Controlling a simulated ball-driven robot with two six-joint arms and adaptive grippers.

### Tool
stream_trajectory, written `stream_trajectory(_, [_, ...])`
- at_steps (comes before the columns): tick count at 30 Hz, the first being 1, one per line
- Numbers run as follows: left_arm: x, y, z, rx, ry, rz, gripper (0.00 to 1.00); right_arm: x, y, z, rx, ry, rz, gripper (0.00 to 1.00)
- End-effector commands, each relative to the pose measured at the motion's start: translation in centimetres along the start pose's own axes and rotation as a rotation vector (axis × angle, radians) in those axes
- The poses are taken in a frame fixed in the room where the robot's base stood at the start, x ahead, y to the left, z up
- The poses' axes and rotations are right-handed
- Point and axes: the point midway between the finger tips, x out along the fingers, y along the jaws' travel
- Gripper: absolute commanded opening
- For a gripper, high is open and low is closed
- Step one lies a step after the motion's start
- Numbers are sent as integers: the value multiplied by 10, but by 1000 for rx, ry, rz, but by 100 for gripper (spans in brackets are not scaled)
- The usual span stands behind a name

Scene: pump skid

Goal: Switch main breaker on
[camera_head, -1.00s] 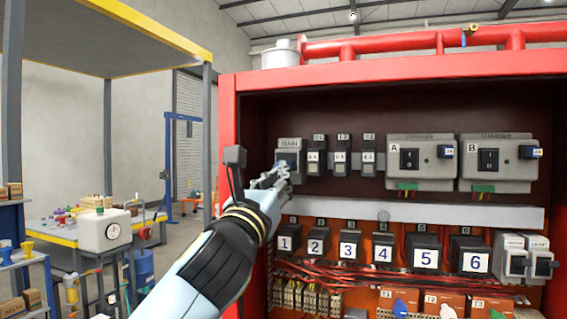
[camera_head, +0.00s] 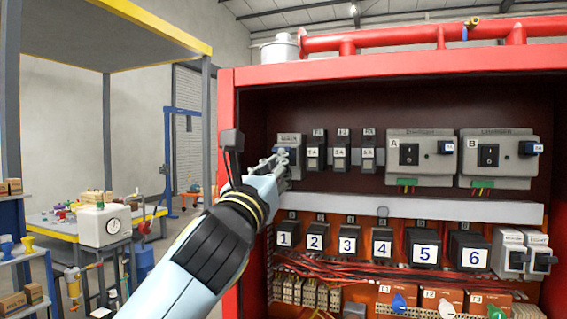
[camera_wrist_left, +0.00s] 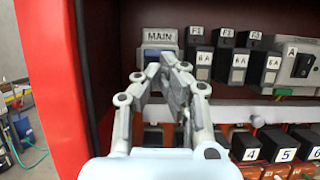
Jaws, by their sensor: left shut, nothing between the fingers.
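The main breaker (camera_head: 291,142) is a grey unit labelled MAIN at the upper left inside the red cabinet. In the left wrist view the main breaker (camera_wrist_left: 160,38) shows a blue part below its label, partly covered by my fingertips. My left gripper (camera_head: 280,158) is shut and empty, with its tips in front of the lower part of the breaker. In the left wrist view my left gripper (camera_wrist_left: 162,70) reaches up to the blue part; I cannot tell whether it touches. The lever position is hidden. My right gripper is not in view.
Small breakers labelled 6A (camera_head: 340,152) stand close to the right, then charger boxes A (camera_head: 422,160) and B (camera_head: 498,160). A grey rail (camera_head: 400,213) and numbered black relays (camera_head: 348,243) lie below. The red cabinet frame (camera_head: 228,120) rises just left of the gripper.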

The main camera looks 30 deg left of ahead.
Motion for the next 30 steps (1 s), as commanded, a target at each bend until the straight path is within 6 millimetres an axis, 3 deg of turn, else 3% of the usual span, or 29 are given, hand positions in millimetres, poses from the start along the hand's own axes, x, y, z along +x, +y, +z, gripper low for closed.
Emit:
stream_trajectory(18, [-53, 0, 18, -1, -2, 0, 0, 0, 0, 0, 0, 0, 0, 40])
stream_trajectory(30, [-60, 0, 21, 1, -3, 0, 0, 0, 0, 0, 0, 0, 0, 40])
